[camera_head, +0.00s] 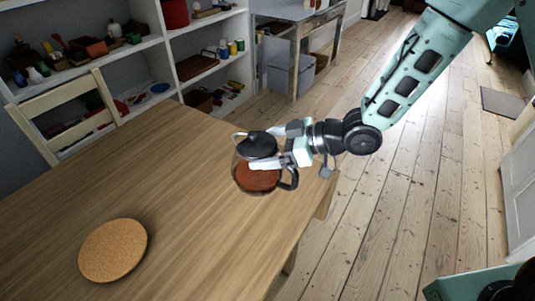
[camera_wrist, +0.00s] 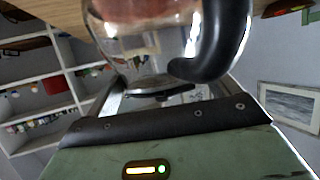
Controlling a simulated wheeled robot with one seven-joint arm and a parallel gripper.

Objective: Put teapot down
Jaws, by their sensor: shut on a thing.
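A glass teapot (camera_head: 257,178) with a black lid, a black handle and reddish-brown contents is at the right end of the wooden table (camera_head: 185,165). My gripper (camera_head: 270,147) reaches in from the right and is shut on the teapot near its lid. In the wrist view the teapot (camera_wrist: 150,35) fills the top middle, with its black handle curving on the right. I cannot tell whether its base touches the table. A round cork mat (camera_head: 113,250) lies bare on the table at the front left.
A wooden chair (camera_head: 65,118) stands at the table's far left side. Shelves (camera_head: 170,55) with many small items are behind it. The tabletop between the teapot and the cork mat is clear. Open floorboards (camera_head: 400,200) lie to the right.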

